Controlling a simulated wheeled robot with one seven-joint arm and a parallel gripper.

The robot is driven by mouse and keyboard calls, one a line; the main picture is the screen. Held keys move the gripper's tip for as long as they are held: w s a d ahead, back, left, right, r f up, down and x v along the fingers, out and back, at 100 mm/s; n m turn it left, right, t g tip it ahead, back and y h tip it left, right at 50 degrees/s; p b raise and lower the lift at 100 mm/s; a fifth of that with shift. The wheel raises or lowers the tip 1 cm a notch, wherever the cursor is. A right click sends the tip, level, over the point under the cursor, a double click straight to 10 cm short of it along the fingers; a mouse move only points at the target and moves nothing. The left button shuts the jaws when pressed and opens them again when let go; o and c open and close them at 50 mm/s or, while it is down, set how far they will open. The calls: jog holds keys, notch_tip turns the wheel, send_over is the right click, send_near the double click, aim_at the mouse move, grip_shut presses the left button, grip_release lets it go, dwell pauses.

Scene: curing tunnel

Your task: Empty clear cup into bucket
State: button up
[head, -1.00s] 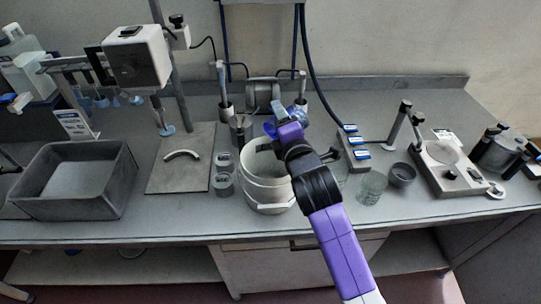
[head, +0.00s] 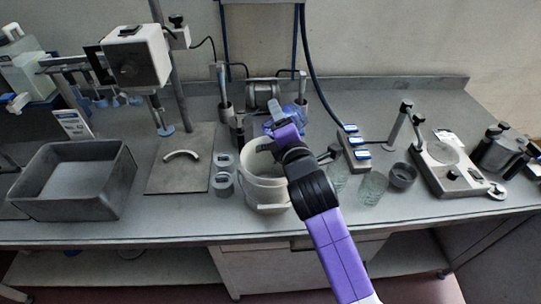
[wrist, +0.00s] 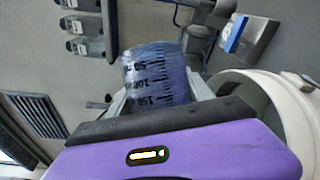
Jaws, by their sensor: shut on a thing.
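My gripper (head: 284,132) is shut on a clear cup (head: 296,114) at the back right of the bucket's mouth. The wrist view shows this cup (wrist: 155,72) as bluish and see-through, with dark 50, 100 and 150 marks. I cannot tell its exact tilt or what is in it. The bucket (head: 262,191) is white and stands upright on the bench, its right side partly hidden by my arm. Its pale rim (wrist: 262,82) shows at the right of the wrist view, close beside my gripper. The bucket's inside is mostly hidden.
Two clear glasses (head: 373,189) and a dark bowl (head: 402,175) stand right of the bucket. A motor-like unit (head: 262,92) and upright holders are behind. A grey tray (head: 118,190) lies far left.

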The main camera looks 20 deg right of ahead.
aim_at(270, 120)
jog(key=shift+a, duration=0.1)
jog(key=shift+s+a+r+n+t+b, duration=0.2)
jog(key=shift+a+n+t+b, duration=0.25)
jog(key=shift+n, duration=0.55)
jog(key=shift+r+n, duration=0.15)
jog(key=shift+n, duration=0.15)
jog(key=shift+t, duration=0.25)
jog(key=shift+a+n, duration=0.2)
jog(key=shift+n, duration=0.1)
jog(key=shift+a+r+n+t, duration=0.1)
jog(key=shift+a+n+t, duration=0.05)
jog(key=shift+n+t, duration=0.2)
jog(key=shift+s+a+r+n+t+b, duration=0.1)
jog(key=shift+a+n+t+b, duration=0.2)
jog(key=shift+n, duration=0.5)
jog(key=shift+s+a+r+n+t+b, duration=0.15)
jog(key=shift+a+n+b, duration=0.15)
jog(key=shift+n, duration=0.45)
